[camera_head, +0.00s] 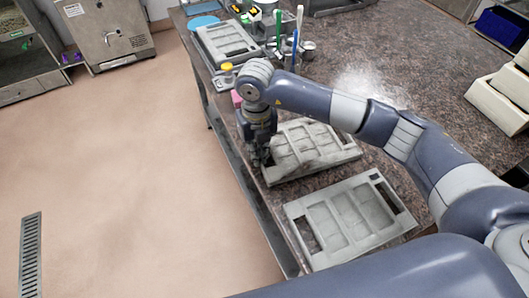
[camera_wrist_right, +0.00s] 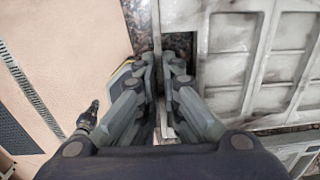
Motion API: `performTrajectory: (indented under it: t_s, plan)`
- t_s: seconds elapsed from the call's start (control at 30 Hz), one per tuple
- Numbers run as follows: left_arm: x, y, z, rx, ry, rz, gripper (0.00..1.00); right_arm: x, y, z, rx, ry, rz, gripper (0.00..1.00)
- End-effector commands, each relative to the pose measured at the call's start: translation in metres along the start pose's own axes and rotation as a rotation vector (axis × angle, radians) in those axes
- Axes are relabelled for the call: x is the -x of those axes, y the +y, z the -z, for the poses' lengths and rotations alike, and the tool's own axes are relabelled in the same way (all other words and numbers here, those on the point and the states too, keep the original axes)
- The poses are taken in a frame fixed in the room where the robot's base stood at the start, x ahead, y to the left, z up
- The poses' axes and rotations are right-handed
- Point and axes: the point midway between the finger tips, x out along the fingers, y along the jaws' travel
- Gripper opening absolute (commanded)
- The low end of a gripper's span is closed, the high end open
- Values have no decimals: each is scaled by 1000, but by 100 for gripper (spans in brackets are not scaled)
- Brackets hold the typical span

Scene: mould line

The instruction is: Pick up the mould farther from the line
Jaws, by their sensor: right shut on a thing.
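My right gripper (camera_head: 262,163) is shut on the left edge of a grey mould (camera_head: 308,148), a flat rectangular frame with shallow panels. In the right wrist view, the fingers (camera_wrist_right: 164,65) close on the rim of this mould (camera_wrist_right: 232,68), beside a dark opening. I cannot tell whether the mould is raised off the counter. A second similar mould (camera_head: 345,218) lies nearer to me, apart from the gripper.
The brown speckled counter (camera_head: 400,75) has free room on the right. Pale bins (camera_head: 497,105) stand at the right. The counter's left edge drops to open floor (camera_head: 130,150).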

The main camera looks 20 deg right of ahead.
Motion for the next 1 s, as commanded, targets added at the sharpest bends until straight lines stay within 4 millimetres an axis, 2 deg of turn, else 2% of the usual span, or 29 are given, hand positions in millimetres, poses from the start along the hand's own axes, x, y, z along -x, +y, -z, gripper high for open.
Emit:
performTrajectory:
  t_s: [0.13,0.7,1.0]
  plan:
    - [-17,0,0,0,3,0,0,23,0,-2,2,-9,0,0]
    - [-47,2,-5,0,-2,-1,0,32,9,117,4,-2,1,0]
    - [-54,2,-6,0,-2,-2,0,38,12,153,1,-2,0,0]
